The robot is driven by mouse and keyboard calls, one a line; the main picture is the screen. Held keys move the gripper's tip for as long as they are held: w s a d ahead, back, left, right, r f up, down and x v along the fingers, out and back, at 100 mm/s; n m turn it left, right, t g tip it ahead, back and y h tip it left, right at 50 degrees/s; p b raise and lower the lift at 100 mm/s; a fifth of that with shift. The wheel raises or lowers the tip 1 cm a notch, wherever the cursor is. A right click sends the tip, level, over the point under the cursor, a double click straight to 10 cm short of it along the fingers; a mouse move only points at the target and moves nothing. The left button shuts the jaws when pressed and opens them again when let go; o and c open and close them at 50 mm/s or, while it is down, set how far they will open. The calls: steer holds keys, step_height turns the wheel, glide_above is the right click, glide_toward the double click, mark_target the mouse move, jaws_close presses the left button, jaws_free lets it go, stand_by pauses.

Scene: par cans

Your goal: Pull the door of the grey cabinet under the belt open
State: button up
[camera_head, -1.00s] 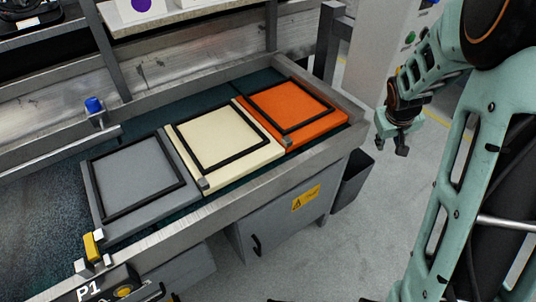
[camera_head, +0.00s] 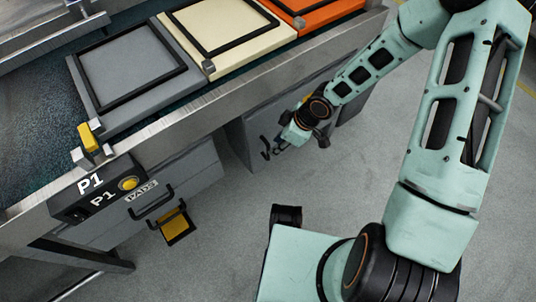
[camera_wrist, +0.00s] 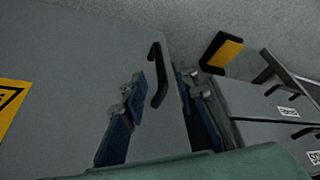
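The grey cabinet (camera_head: 283,108) stands under the belt, and its door looks shut. Its black upright bar handle (camera_head: 264,147) is near the door's left edge in the head view. In the wrist view the handle (camera_wrist: 157,76) is in front of the grey door (camera_wrist: 85,65), near the door's right edge. My gripper (camera_head: 280,147) is at the handle. In the wrist view my gripper (camera_wrist: 163,92) is open, with one finger on each side of the handle. I see no finger clearly touching it.
A drawer unit (camera_head: 200,165) with black handles stands left of the cabinet. A yellow and black object (camera_head: 176,225) is below it, also in the wrist view (camera_wrist: 222,52). The belt frame's metal edge (camera_head: 215,105) runs above.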

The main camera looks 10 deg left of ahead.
mark_target(268, 158)
steer(key=b+x, duration=0.4)
steer(key=x, duration=0.4)
steer(key=shift+c, duration=0.5)
jaws_close()
